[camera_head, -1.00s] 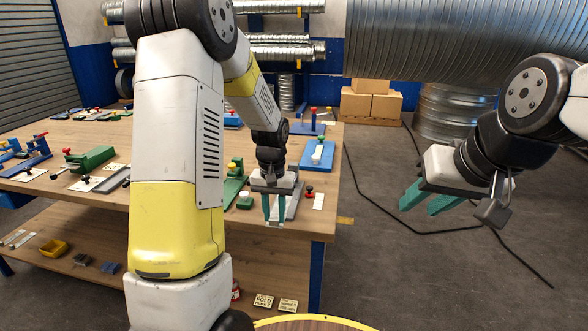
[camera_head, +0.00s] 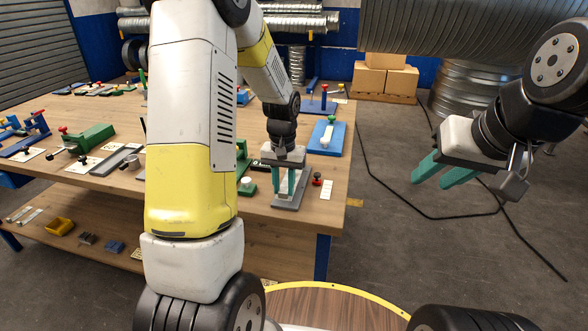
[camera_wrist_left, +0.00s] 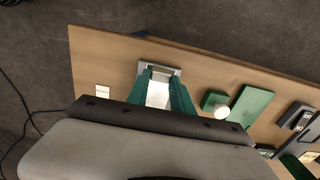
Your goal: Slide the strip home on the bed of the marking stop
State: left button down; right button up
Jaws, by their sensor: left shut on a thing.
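My left gripper (camera_head: 291,182) has its green fingers shut on a pale strip (camera_wrist_left: 158,95), which shows between them in the left wrist view. The strip is mostly hidden by the fingers in the head view. The fingers are over a flat grey bed (camera_head: 288,204) near the table's front right corner; the bed's far end also shows just past the fingertips in the left wrist view (camera_wrist_left: 172,70). I cannot tell whether the strip touches the bed's stop end. My right gripper (camera_head: 446,173) is open and empty, in the air right of the table.
A green block with a white knob (camera_head: 247,184) stands just left of the bed. A red knob (camera_head: 317,177) and a white card (camera_head: 326,190) are just right of it. A blue fixture (camera_head: 327,138) lies behind. Cardboard boxes (camera_head: 384,75) stand on the floor beyond.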

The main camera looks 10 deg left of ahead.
pick_arm(q)
notch_tip(320, 180, down, 2)
jog(key=shift+f, duration=0.1)
jog(key=shift+w+f, duration=0.1)
jog(key=shift+f, duration=0.1)
jog(key=shift+w+d+f, duration=0.1)
jog(key=shift+w+f, duration=0.05)
jog(key=shift+w, duration=2.25)
jog(key=shift+w+f, duration=0.1)
jog(key=shift+w, duration=0.2)
jog(key=shift+c, duration=2.4)
grip_release()
jog(key=shift+r, duration=3.5)
